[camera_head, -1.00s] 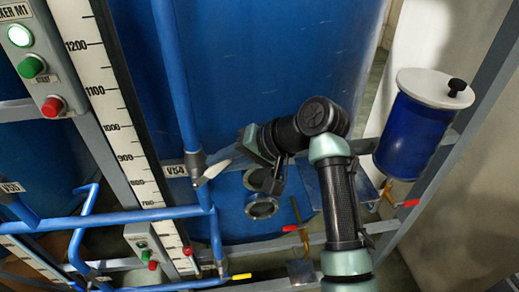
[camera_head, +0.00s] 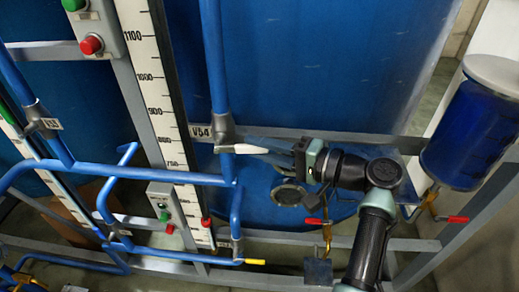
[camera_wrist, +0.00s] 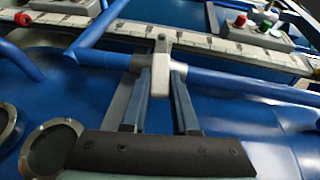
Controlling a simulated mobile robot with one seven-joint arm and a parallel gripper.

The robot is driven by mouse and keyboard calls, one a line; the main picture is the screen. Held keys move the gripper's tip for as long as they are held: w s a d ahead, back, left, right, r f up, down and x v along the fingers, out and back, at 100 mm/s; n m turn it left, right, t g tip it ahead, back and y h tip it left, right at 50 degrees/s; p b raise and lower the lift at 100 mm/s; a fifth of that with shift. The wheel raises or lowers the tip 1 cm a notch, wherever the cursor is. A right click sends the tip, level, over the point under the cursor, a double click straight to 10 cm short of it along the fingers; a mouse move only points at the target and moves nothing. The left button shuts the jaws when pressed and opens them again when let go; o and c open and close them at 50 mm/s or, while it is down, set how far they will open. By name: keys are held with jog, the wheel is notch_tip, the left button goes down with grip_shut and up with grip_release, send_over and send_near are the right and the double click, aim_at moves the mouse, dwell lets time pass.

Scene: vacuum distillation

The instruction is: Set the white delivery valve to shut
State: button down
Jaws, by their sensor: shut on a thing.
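The white delivery valve's lever (camera_head: 246,149) sits below the V54 tag on a vertical blue pipe (camera_head: 214,60). It points right from the grey valve body (camera_head: 225,134), nearly level and across the pipe. My gripper (camera_head: 272,155) reaches it from the right and is shut on the lever's outer end. In the wrist view the lever (camera_wrist: 160,78) lies between the two fingers of my gripper (camera_wrist: 162,88), which hide part of its sides.
A grey rail (camera_head: 300,135) runs just behind the valve. A white scale (camera_head: 160,100) stands to its left. Red handles (camera_head: 318,221) and a yellow handle (camera_head: 255,262) are lower down. A blue vessel (camera_head: 465,130) is at right.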

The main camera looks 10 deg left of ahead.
jog(key=shift+f, duration=0.1)
dwell(0.4)
jog(key=c, duration=0.7)
grip_release()
jog(key=shift+d, duration=0.15)
jog(key=b+v, duration=0.3)
jog(key=v, duration=0.9)
jog(key=shift+s+d, duration=0.1)
jog(key=shift+d, duration=0.3)
